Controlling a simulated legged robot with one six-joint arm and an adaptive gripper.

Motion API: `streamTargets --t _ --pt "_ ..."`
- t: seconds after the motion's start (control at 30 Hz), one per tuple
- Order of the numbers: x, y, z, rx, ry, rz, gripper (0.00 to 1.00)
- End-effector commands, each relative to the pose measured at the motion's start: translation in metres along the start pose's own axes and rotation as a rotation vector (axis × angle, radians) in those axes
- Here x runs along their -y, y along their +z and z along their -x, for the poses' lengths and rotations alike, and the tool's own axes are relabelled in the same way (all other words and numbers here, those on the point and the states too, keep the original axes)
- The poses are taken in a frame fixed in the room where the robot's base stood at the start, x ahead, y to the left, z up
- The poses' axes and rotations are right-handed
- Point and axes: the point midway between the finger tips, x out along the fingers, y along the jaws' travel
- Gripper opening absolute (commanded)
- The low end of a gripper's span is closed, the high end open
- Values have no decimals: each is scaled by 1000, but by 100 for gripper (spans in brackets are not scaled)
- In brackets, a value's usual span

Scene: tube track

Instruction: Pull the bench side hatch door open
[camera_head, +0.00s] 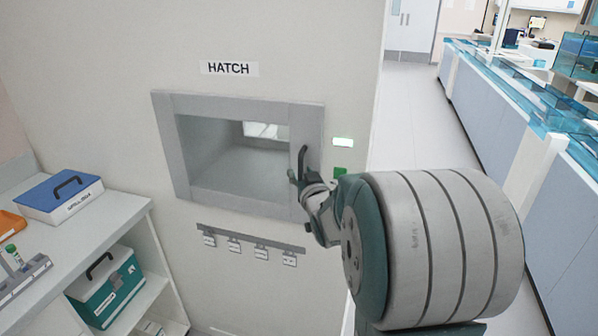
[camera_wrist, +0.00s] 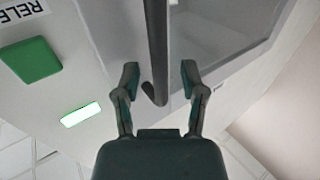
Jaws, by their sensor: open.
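The hatch door (camera_head: 240,98) is a grey frame around a see-through pane in the pale wall, under a "HATCH" label. It looks shut, lying flat against the wall. Its dark bar handle (camera_head: 303,158) stands on the right side of the frame. My gripper (camera_head: 299,180) is at the handle's lower part, partly hidden by my own arm. In the wrist view, my gripper (camera_wrist: 160,76) is open, with one finger on each side of the handle (camera_wrist: 157,45). Gaps show between the handle and both fingers.
A green button (camera_head: 340,171) and a lit green indicator (camera_head: 343,142) are right of the hatch. A hook rail with tags (camera_head: 250,240) is below it. A bench with a blue box (camera_head: 62,195) stands left. Floor (camera_head: 425,115) is clear at the right.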

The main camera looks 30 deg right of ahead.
Motion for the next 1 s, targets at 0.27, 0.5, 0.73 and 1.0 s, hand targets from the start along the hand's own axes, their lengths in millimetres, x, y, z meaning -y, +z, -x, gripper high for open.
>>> streamTargets --t 0.27,0.5,0.73,1.0 --pt "0 0 -10 0 0 0 54" --pt "0 0 -10 0 0 0 5" --pt "0 0 -10 0 0 0 0" --pt "3 0 -11 0 8 0 0"
